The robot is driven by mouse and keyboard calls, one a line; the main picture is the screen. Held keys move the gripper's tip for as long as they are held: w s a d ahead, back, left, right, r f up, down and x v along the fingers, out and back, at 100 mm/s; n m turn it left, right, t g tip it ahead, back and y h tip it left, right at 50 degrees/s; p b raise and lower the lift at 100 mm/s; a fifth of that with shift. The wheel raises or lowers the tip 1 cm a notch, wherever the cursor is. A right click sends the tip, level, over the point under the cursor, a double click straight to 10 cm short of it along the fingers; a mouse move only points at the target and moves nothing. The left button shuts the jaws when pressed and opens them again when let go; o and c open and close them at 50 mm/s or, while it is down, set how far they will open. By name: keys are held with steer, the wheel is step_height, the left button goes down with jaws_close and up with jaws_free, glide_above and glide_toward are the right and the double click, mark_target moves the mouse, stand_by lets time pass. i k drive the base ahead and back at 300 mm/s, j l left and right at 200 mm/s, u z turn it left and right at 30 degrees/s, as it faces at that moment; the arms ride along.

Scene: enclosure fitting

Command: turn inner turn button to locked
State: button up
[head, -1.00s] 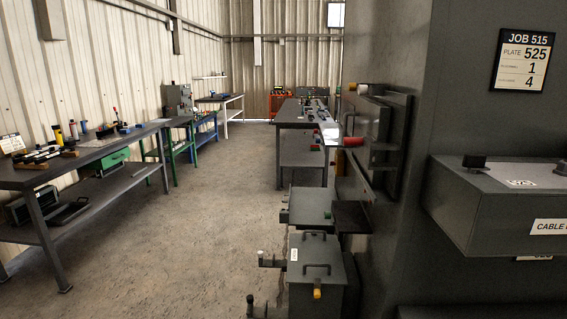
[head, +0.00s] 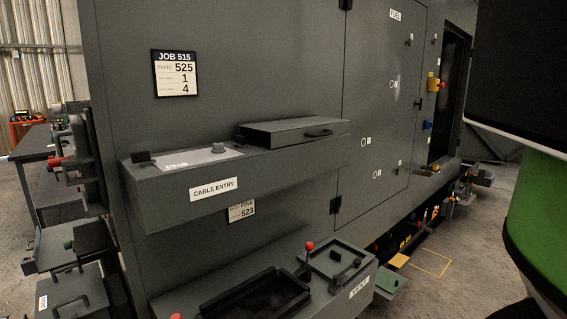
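The dark grey enclosure (head: 270,50) fills the middle of the head view, with a flat door panel (head: 378,110) on its right part. Small fittings with white marks sit on this panel, such as an upper one (head: 393,84) and a lower one (head: 377,174). My gripper is not in view.
A vent box (head: 340,298) with red-knobbed levers juts out low in front. A dark opening (head: 450,85) lies right of the panel. Bare floor (head: 480,240) shows at the right. A large green and black body blocks the right edge. A workbench (head: 33,142) stands far left.

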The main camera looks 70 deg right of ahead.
mark_target(240, 141)
steer(key=j+z, duration=0.1)
steer(key=z, duration=0.4)
steer(key=i+j+z, duration=0.1)
steer(key=z, duration=0.4)
steer(key=j+z, duration=0.15)
steer(key=z, duration=0.3)
